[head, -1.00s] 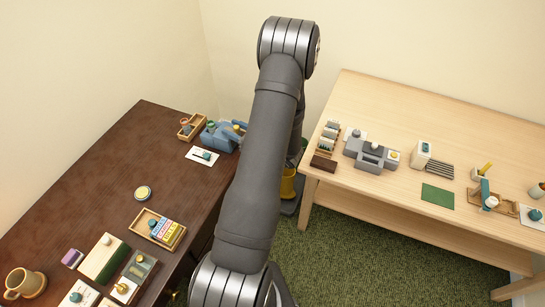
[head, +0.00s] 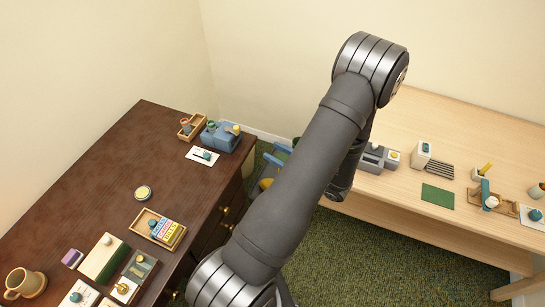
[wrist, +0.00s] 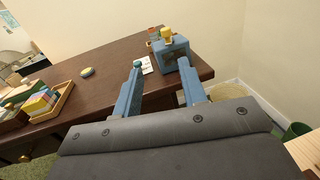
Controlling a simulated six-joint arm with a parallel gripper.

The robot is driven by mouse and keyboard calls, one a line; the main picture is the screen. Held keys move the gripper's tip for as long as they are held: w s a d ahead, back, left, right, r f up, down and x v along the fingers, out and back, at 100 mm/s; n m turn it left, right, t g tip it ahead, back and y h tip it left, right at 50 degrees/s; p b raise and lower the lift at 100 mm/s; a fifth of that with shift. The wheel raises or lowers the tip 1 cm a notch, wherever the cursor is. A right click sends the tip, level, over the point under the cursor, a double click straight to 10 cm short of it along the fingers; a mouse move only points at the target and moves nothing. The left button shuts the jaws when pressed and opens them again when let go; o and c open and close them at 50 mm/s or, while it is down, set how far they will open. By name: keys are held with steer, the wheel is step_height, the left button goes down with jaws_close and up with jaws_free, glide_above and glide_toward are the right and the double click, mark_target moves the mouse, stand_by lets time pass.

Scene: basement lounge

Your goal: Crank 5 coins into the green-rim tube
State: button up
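A blue device (head: 220,138) with a yellow knob and a teal knob stands at the far right corner of the dark desk. It also shows in the wrist view (wrist: 172,52), beyond my fingers. My gripper (wrist: 161,70) is open and empty, its two blue fingers apart. In the head view my gripper (head: 276,160) is in the gap to the right of the dark desk, apart from the device. A grey device (head: 372,158) on the light table is partly hidden by my arm. I cannot make out coins or a green-rim tube for certain.
The dark desk (head: 100,185) holds a white card (head: 202,156), a small wooden tray (head: 186,131), a round tin (head: 143,193), a tray of coloured blocks (head: 148,236) and a mug (head: 26,284). The light table (head: 420,110) carries several small items.

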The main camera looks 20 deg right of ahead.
steer(key=shift+s+a+m+t+h, duration=0.5)
steer(key=shift+s+a+m+h, duration=0.1)
steer(key=shift+a+h, duration=0.25)
steer(key=shift+w, duration=0.1)
steer(key=n+g+y, duration=0.4)
steer(key=y, duration=0.1)
glide_toward(236, 127)
steer(key=x, duration=1)
steer(key=shift+w+f, duration=0.1)
steer(key=shift+f, duration=0.3)
jaws_close()
